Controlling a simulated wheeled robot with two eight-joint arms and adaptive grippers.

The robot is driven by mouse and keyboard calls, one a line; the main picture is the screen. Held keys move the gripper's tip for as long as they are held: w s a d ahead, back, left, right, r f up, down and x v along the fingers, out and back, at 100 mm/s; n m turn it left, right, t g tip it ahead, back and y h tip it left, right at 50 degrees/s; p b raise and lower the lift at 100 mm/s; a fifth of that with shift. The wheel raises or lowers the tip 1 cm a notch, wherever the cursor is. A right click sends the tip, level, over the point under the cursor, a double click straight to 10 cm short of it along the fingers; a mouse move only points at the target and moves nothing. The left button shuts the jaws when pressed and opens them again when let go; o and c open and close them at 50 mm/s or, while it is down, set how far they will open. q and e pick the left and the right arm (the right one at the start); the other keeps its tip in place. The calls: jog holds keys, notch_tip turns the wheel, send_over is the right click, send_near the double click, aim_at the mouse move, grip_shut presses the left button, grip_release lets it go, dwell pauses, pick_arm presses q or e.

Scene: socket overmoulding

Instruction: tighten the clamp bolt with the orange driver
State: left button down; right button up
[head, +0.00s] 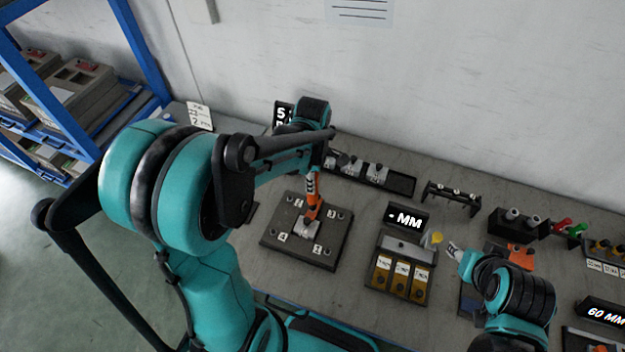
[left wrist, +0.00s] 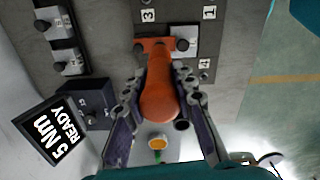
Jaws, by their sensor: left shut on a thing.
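The orange driver (head: 312,200) stands over the dark plate with numbered corners (head: 272,241). My left gripper (left wrist: 158,82) is shut around the driver (left wrist: 158,95), one finger on each side. The driver's far end is at a grey metal block (head: 306,229) in the plate's middle; the block also shows in the left wrist view (left wrist: 183,42). I cannot tell whether the tip touches a bolt, as the bolt is hidden. My right gripper (head: 454,251) is at the right, away from the plate, near a small yellow thing (head: 433,239); its jaw opening is unclear.
A display reading "5 Nm READY" (left wrist: 48,136) stands beside the plate. A tray with grey blocks (head: 402,184) lies behind it. A case with yellow-labelled slots (head: 393,243) lies to the right, with a dark rack (head: 452,197) behind. Blue shelving (head: 148,50) stands at left.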

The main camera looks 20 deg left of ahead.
pick_arm(q)
jog(key=shift+f+b, duration=1.05)
jog(key=shift+f, duration=0.15)
dwell(2.5)
jog(key=shift+r, duration=0.1)
jog(key=shift+r+p, duration=1.95)
jog(key=shift+r, duration=0.5)
